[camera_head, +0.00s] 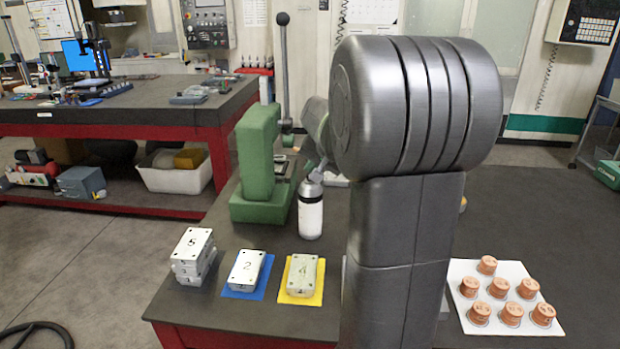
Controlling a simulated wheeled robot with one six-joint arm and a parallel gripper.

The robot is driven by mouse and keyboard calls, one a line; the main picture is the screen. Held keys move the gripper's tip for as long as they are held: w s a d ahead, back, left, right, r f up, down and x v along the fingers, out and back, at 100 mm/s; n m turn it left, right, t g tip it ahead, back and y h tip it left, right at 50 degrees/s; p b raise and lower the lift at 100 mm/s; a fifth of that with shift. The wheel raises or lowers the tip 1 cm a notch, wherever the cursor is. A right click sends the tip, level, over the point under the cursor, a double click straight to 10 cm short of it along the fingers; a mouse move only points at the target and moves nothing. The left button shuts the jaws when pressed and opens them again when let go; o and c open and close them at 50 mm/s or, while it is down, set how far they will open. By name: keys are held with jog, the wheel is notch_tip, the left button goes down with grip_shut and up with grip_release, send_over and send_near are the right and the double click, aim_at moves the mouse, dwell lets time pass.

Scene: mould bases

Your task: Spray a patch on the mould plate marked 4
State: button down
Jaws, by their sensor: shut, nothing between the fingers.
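The mould plate marked 4 (301,275) is a pale grey block with a faint yellowish-green tint. It lies on a yellow mat (300,298) at the front of the dark table. A white bottle with a black collar (311,214) stands upright on the table behind the plates. Its top meets grey parts in the picture, and I cannot tell whether they touch it. My arm fills the middle of the view, just right of plate 4.
Plate 2 (246,268) lies on a blue mat left of plate 4. A stack of plates topped by 5 (193,245) stands further left. A green press (258,160) with a tall lever stands behind. Several copper-coloured cups sit on a white board (462,324) at right.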

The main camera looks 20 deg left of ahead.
jog(key=shift+f, duration=0.2)
jog(key=shift+r, duration=0.2)
jog(key=shift+r+p, duration=0.55)
jog(key=shift+r, duration=0.15)
jog(key=shift+r, duration=0.1)
notch_tip(320, 180, up, 6)
jog(key=p, duration=0.4)
jog(key=shift+f, duration=0.2)
dwell(0.4)
